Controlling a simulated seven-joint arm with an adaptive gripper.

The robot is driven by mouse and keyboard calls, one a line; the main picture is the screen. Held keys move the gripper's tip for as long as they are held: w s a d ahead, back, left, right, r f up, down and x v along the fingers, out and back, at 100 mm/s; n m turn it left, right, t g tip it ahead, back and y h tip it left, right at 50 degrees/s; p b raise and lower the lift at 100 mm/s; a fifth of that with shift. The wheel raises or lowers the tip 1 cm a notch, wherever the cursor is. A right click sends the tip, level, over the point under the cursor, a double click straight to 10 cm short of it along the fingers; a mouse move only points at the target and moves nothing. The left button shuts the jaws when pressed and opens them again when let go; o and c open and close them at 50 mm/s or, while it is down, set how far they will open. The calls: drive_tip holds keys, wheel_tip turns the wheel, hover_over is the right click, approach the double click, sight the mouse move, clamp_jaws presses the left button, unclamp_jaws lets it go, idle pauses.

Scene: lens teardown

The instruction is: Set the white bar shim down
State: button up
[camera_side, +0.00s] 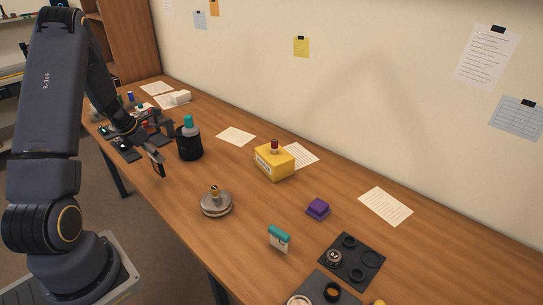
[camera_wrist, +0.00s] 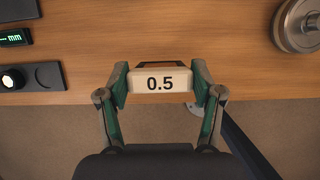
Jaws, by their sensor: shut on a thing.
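The white bar shim (camera_wrist: 160,83), marked 0.5, sits between the two fingers of my gripper (camera_wrist: 158,78) in the wrist view. The fingers press on its left and right ends, and its marked face is turned to the wrist camera. A dark piece shows just behind its top edge. In the side view my gripper (camera_side: 160,148) is over the front left part of the wooden table (camera_side: 185,183), close to the black cup. The shim is hard to make out there. In the wrist view it overlaps the table's front edge; its height above the table cannot be told.
A black cup (camera_side: 189,146) with a teal-topped bottle stands beside my gripper. Black trays and a display (camera_wrist: 14,38) lie to the left. A round metal piece (camera_side: 216,203), a yellow box (camera_side: 274,161) and a teal-topped block (camera_side: 279,239) stand right. Bare wood lies between.

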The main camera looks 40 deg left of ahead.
drive_tip(key=shift+w+a+f, duration=0.1)
drive_tip(key=shift+w+f, duration=0.05)
drive_tip(key=shift+f, duration=1.55)
drive_tip(key=shift+f, duration=0.1)
drive_tip(key=o, duration=1.1)
drive_tip(key=shift+o, duration=0.2)
